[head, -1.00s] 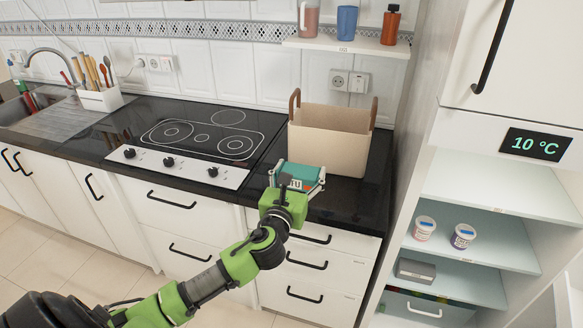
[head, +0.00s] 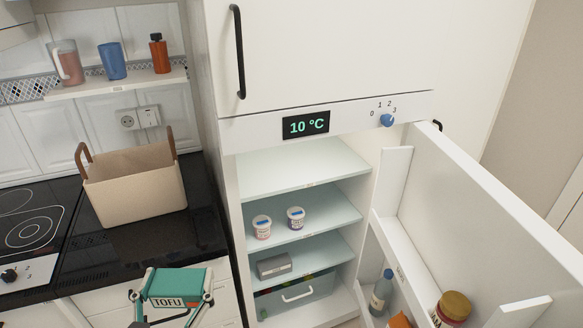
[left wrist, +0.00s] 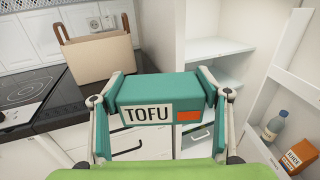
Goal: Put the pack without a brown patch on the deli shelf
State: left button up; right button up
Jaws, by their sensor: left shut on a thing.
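A teal pack labelled TOFU (head: 178,284) is held in my left gripper (head: 172,300), near the bottom of the head view. In the left wrist view the tofu pack (left wrist: 158,92) sits between both fingers, with a white label and an orange patch on its front. No brown patch shows on the sides I see. The open fridge has several pale shelves: an empty upper shelf (head: 290,176), a middle shelf (head: 330,212) with two small tubs, and a lower shelf (head: 335,248) with a grey box. I cannot read which is the deli shelf. My right gripper is not in view.
The fridge door (head: 480,220) stands open at the right, with a bottle (head: 382,290) and a jar (head: 452,308) in it. The tubs (head: 262,227) stand left on their shelf. A beige basket (head: 135,188) stands on the black counter. The upper shelf is free.

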aim_at(294, 174)
jog(key=i+l+z, duration=0.15)
jog(key=z, duration=0.2)
jog(key=i+z, duration=0.5)
jog(key=z, duration=0.15)
